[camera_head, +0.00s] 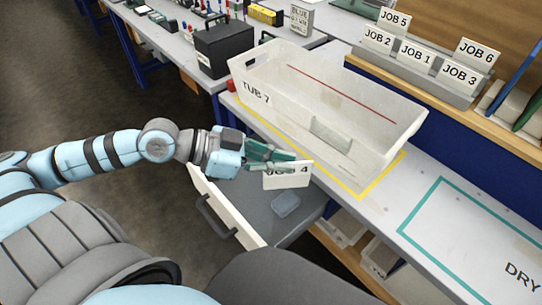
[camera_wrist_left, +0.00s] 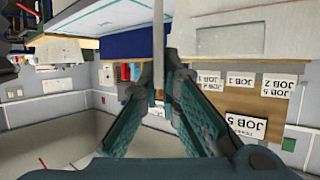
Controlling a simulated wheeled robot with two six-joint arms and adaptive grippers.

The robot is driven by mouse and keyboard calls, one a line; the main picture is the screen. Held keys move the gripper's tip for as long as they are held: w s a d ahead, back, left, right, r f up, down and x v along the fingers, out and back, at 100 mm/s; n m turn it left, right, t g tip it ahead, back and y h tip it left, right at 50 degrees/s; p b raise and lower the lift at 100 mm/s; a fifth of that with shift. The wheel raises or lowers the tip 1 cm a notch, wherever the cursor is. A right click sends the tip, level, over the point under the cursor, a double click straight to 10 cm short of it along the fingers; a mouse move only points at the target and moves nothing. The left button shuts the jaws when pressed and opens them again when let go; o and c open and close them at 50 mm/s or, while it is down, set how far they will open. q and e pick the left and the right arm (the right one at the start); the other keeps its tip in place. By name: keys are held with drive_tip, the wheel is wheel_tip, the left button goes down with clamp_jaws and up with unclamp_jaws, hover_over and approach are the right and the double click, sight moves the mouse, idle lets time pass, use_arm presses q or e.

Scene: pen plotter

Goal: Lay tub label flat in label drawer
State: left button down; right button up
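The tub label, a white card reading JOB 4 (camera_head: 290,176), is in my left gripper (camera_head: 284,160), partly covered by the fingers. It stands roughly upright above the open label drawer (camera_head: 262,222). In the left wrist view the left gripper (camera_wrist_left: 160,75) is closed on the card, which shows edge-on as a thin pale strip (camera_wrist_left: 159,35). The grey drawer with white front is pulled out below the bench. A small translucent blue-grey piece (camera_head: 286,203) lies on its floor. My right gripper is not in view.
A clear tub marked TUB 7 (camera_head: 255,95) stands on a yellow-outlined area just behind the gripper. A rack of JOB cards (camera_head: 415,70) sits on the shelf at upper right. A black box (camera_head: 223,48) stands on the left bench. The teal-outlined DRY area (camera_head: 460,235) is clear.

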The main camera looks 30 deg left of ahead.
use_arm(q)
drive_tip(key=w+a+f+n+t+y, duration=0.1)
drive_tip(key=w+a+f+t+y, duration=0.15)
drive_tip(key=w+a, duration=0.4)
drive_tip(key=g+y+b, duration=0.3)
drive_tip(key=y+b, duration=0.3)
drive_tip(key=y, duration=0.9)
hover_over(250, 183)
drive_tip(key=shift+n, duration=0.3)
wheel_tip(250, 183, down, 30)
drive_tip(key=shift+r, duration=0.1)
drive_tip(key=shift+f, duration=0.55)
drive_tip(key=c, duration=2)
unclamp_jaws()
drive_tip(key=shift+o, duration=0.2)
